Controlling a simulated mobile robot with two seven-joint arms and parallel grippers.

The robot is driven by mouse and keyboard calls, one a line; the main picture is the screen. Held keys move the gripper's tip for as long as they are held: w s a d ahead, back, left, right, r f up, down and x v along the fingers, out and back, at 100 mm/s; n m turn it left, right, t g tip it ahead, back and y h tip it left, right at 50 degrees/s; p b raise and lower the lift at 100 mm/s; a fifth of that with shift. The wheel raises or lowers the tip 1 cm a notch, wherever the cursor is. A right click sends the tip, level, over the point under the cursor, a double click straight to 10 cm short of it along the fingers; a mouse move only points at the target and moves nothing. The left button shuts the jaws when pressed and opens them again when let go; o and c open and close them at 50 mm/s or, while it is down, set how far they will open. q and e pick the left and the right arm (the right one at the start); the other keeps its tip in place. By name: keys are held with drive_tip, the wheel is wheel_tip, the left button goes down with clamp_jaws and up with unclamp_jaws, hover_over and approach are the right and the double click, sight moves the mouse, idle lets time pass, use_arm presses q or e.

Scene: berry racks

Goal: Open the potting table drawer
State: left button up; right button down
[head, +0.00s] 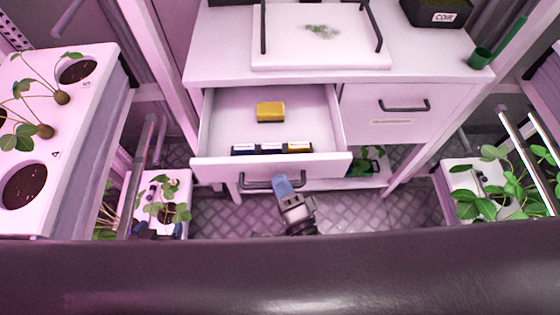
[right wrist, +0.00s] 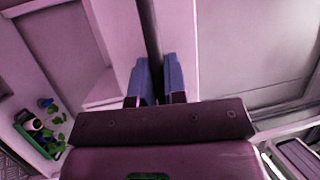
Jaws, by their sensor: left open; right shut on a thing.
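The white potting table drawer (head: 224,170) is pulled out in the head view, with its inside showing. My right gripper (head: 281,184) is at the dark bar handle (head: 256,184) on its front. In the right wrist view, the blue fingers of my right gripper (right wrist: 156,82) are shut on the dark handle bar (right wrist: 150,30), one finger on each side. My left gripper (head: 156,231) shows only partly at the lower left, low by a white planter and away from the drawer; its fingers are open.
A yellow block (head: 270,112) and a row of small boxes (head: 271,149) lie in the drawer. A shut drawer (head: 405,108) is to its right. A white tray (head: 320,53) is on the tabletop. Planters stand at left (head: 100,100) and right (head: 450,176). Grated floor (head: 370,210) shows in front.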

drive_tip(key=shift+s, duration=1.1)
drive_tip(key=c, duration=1.2)
unclamp_jaws()
drive_tip(key=v, duration=1.1)
drive_tip(key=shift+b, duration=0.35)
drive_tip(key=shift+w, duration=0.1)
